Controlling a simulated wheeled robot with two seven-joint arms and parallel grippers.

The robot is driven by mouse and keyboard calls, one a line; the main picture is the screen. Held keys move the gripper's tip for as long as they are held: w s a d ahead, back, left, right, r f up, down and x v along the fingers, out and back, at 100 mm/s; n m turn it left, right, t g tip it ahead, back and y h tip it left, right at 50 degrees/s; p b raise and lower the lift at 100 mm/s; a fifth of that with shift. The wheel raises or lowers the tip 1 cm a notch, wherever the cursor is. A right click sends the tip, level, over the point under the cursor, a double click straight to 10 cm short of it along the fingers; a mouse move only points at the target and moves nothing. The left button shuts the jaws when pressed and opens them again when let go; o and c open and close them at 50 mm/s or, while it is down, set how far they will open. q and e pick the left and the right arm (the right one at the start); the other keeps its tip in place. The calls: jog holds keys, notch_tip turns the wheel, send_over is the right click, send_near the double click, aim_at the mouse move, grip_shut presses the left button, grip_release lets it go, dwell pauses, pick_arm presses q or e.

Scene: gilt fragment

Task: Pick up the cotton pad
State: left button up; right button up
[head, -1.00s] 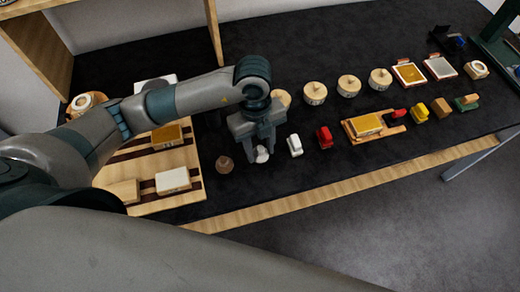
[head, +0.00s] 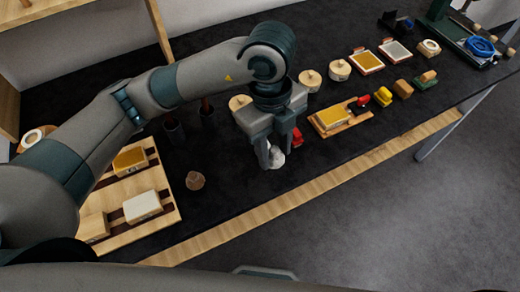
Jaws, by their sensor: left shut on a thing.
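My left gripper (head: 276,154) points down near the front edge of the black table. It is shut on a small rounded white thing, which looks like the cotton pad (head: 277,160). The fingers cover part of the pad, and I cannot tell whether it is clear of the table top. My right gripper is not in view.
A red toy car (head: 298,137) stands close behind the left gripper. A brown piece (head: 195,180) lies to its left, beside a striped wooden board (head: 165,205) with blocks. A small wooden tray (head: 355,123) with a yellow-topped block lies to the right.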

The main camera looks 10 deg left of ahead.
pick_arm(q)
jog(key=shift+d+r, duration=0.1)
jog(key=shift+d, duration=0.1)
dwell(0.3)
jog(key=o, duration=0.3)
jog(key=shift+c, duration=1.1)
jog(key=shift+a, duration=0.15)
